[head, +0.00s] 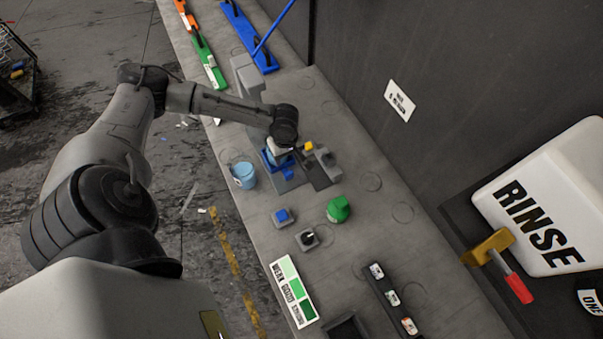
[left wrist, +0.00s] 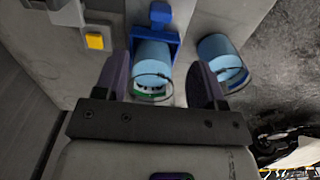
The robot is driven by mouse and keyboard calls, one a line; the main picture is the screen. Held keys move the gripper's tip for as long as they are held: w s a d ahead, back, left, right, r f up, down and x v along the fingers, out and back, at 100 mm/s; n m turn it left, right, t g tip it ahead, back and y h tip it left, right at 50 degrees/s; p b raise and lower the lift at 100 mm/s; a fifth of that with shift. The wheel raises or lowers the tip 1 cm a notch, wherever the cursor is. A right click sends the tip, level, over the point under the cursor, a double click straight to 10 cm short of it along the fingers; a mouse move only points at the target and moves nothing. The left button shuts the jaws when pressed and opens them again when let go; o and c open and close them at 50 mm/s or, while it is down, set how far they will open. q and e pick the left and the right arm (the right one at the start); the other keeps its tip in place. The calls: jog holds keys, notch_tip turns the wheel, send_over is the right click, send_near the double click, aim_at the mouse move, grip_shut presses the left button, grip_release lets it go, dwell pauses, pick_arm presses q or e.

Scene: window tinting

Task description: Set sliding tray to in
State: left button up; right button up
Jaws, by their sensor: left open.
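The blue sliding tray (head: 268,160) is at the front of a grey dispenser-like unit (head: 246,78) on the bench, mostly hidden under my left gripper (head: 277,148) in the head view. In the left wrist view the blue tray (left wrist: 173,42) shows with a light blue cup (left wrist: 153,62) standing in it. My left gripper (left wrist: 159,75) is open, its two dark fingers either side of that cup with gaps; whether they touch anything is unclear. How far the tray is out cannot be told. My right gripper is in neither view.
A second light blue cup (head: 243,175) stands left of the tray. A yellow button (head: 308,146) is to its right. A blue button (head: 283,216), a dark knob (head: 306,240) and a green dome (head: 339,208) are nearer.

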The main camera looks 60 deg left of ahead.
aim_at(289, 173)
pick_arm(q)
notch_tip(289, 173, down, 14)
jog(key=shift+r, duration=0.2)
dwell(0.4)
jog(key=shift+r, duration=0.1)
grip_shut()
dwell(0.5)
